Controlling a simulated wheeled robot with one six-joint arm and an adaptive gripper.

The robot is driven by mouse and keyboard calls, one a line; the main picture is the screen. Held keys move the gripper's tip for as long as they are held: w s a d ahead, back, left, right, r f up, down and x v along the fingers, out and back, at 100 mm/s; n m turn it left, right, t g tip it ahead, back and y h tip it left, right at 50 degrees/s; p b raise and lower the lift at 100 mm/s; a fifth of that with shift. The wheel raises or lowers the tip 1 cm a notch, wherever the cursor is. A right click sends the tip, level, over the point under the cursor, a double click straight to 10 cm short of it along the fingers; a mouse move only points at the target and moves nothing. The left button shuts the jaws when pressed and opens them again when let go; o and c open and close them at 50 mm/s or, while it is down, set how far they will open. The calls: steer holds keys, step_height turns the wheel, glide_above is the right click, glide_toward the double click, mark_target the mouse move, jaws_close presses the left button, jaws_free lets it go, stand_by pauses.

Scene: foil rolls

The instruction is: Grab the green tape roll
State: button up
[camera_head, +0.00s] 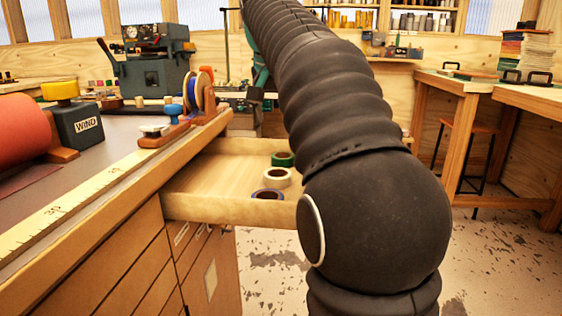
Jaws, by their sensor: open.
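The green tape roll (283,159) lies in an open wooden drawer (190,203) that sticks out from under the workbench. It is the farthest of the rolls I see there, close to the left edge of my dark ribbed arm. A cream tape roll (277,177) lies just nearer, and a blue-purple roll (267,195) lies at the front of the drawer, partly hidden by the front wall. My arm crosses the middle of the view and hides the drawer's right part. My gripper is not in view.
The workbench (100,140) on the left has a ruler edge (72,205), a red roll (20,128), a dark box marked WIND (80,125) and a stand with upright rolls (198,92). A stool (470,128) and side tables stand at the right. Floor shows below the drawer.

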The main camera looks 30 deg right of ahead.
mark_target(282, 153)
steer(key=x, duration=0.3)
steer(key=b+x, duration=0.1)
steer(key=shift+w+a+f, duration=0.1)
steer(key=shift+a+f, duration=0.15)
steer(key=shift+b+x, duration=0.65)
steer(key=shift+x, duration=2.4)
steer(key=shift+a, duration=0.1)
steer(key=c, duration=1.2)
